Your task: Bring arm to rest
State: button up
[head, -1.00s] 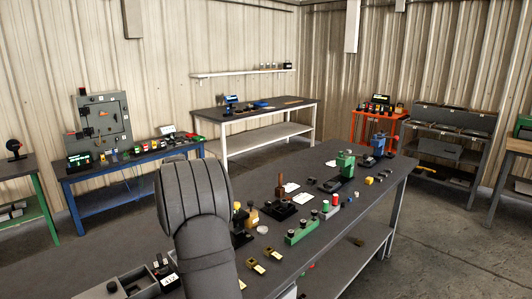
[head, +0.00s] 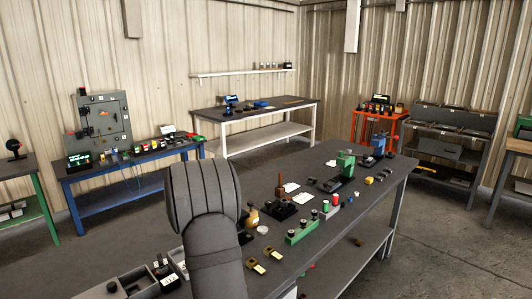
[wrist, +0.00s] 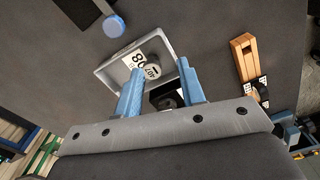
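My arm (head: 212,225) rises in the front middle of the head view, in front of the near workbench (head: 330,240). The gripper itself is hidden there behind the arm's own links. In the wrist view my gripper (wrist: 158,72) has its two blue fingers apart, with nothing seen held between them. Beyond the fingertips is a grey tray (wrist: 108,72) with a white label card and a dark round part in it. I cannot tell the height of the fingers above it.
The bench carries green blocks (head: 302,232), a green machine (head: 345,165), a blue machine (head: 378,145) and small yellow parts (head: 257,267). Grey bins (head: 140,283) stand at its near left. In the wrist view a wooden block (wrist: 244,60) and a blue knob (wrist: 113,27) lie near the tray.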

jog(key=s+d+r, duration=0.1)
jog(key=d+r, duration=0.4)
jog(key=d, duration=0.3)
jog(key=s+a, duration=0.4)
jog(key=a, duration=0.4)
jog(key=s+a, duration=0.5)
jog(key=a, duration=0.3)
jog(key=shift+n, duration=0.3)
jog(key=a+f, duration=0.2)
jog(key=a, duration=0.1)
jog(key=a+f, duration=0.3)
jog(key=a, duration=0.1)
jog(key=s+a+f, duration=0.1)
jog(key=a+f, duration=0.2)
jog(key=a, duration=0.1)
jog(key=shift+s+f, duration=0.1)
jog(key=shift+f, duration=0.8)
jog(key=shift+o, duration=0.4)
